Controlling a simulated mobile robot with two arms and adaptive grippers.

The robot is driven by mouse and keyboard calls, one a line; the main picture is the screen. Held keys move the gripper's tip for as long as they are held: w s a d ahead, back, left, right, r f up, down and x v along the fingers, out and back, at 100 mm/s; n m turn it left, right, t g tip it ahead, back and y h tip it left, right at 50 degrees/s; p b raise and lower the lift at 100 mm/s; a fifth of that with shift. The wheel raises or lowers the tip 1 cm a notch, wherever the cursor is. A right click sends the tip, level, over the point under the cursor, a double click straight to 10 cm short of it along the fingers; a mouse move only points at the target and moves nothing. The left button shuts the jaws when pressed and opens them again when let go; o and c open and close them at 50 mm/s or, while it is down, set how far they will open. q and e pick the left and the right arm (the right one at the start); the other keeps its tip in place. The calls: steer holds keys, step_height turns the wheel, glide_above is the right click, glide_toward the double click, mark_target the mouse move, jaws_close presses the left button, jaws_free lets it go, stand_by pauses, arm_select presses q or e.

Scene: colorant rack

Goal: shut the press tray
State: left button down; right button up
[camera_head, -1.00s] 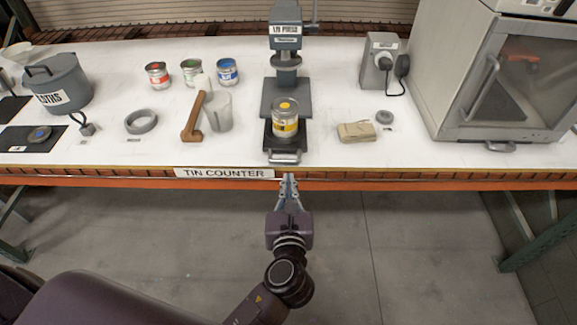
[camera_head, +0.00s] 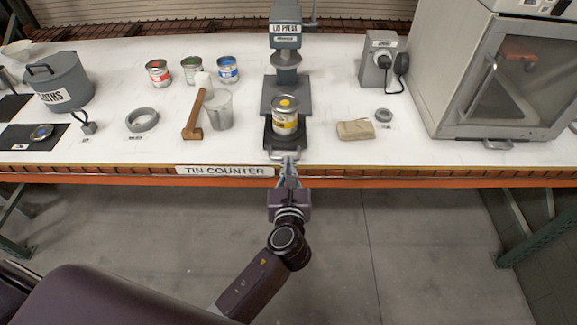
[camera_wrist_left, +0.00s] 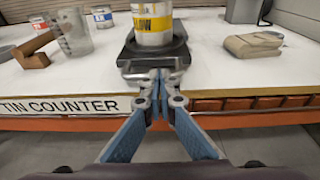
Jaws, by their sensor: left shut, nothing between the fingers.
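The lid press (camera_head: 286,62) stands at the middle of the counter. Its dark tray (camera_head: 268,139) is slid out toward the front edge, with a silver handle (camera_head: 284,155) on its front. A tin with a yellow label (camera_head: 285,117) stands upright on the tray, in front of the press plate. My left gripper (camera_head: 289,160) is shut and empty, its fingertips at the tray handle. In the left wrist view the fingertips (camera_wrist_left: 159,76) meet at the handle and appear to touch it. My right gripper is not in view.
A wooden-handled mallet (camera_head: 194,118) and a clear beaker (camera_head: 218,110) stand left of the tray. A tan cloth (camera_head: 355,130) lies to its right. A large cabinet (camera_head: 500,80) fills the right end. The counter's front edge lies under my gripper.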

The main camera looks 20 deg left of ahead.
mark_target(288, 141)
arm_select(q)
steer(key=w, duration=0.2)
steer(key=w+a, duration=0.1)
steer(key=w, duration=0.1)
steer(key=w+a+p, duration=0.1)
steer(key=w, duration=0.1)
steer(key=shift+w+r, duration=0.2)
steer(key=shift+w, duration=0.15)
steer(key=x, duration=0.3)
steer(key=r+x, duration=0.1)
steer(key=x, duration=0.5)
steer(key=shift+w+r+b, duration=0.15)
steer(key=shift+w+b, duration=0.2)
steer(key=shift+w, duration=0.15)
steer(key=shift+r, duration=0.2)
steer(key=shift+a+r, duration=0.1)
